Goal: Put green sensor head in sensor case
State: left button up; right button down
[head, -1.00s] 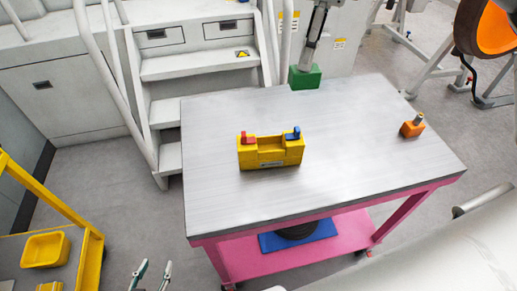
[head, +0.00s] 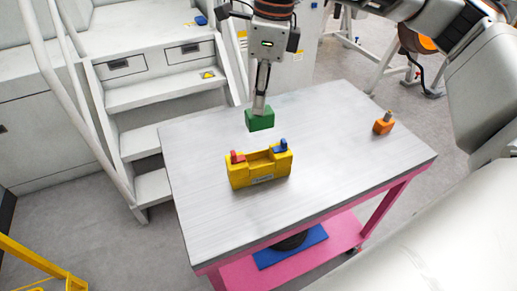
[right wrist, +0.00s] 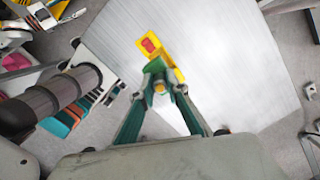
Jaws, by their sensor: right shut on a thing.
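The green sensor head (head: 260,122) is a green block hanging from my right gripper (head: 260,104), which reaches down from the top of the head view and is shut on it. The block shows just behind the yellow sensor case (head: 258,173), apart from it and seemingly above the table. The case is open-topped, with a red latch at left and a blue latch at right. In the right wrist view my right gripper's fingers (right wrist: 160,86) meet in front of the case (right wrist: 165,55), hiding part of it. My left gripper is not in view.
The grey table (head: 340,150) has a pink frame and much free top. An orange block with a grey peg (head: 383,124) stands near its right edge. Grey steps (head: 165,100) stand behind at left. A blue item (head: 290,249) lies on the lower shelf.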

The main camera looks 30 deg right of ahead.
notch_tip(320, 180, down, 14)
dwell(0.5)
jog(key=shift+f, duration=0.1)
jog(key=shift+f, duration=0.15)
jog(key=c, duration=2)
grip_release()
jog(key=r, duration=0.8)
jog(key=d+r, duration=0.1)
jog(key=r, duration=0.3)
jog(key=shift+s+r, duration=0.25)
jog(key=shift+s, duration=0.15)
jog(key=shift+f, duration=0.1)
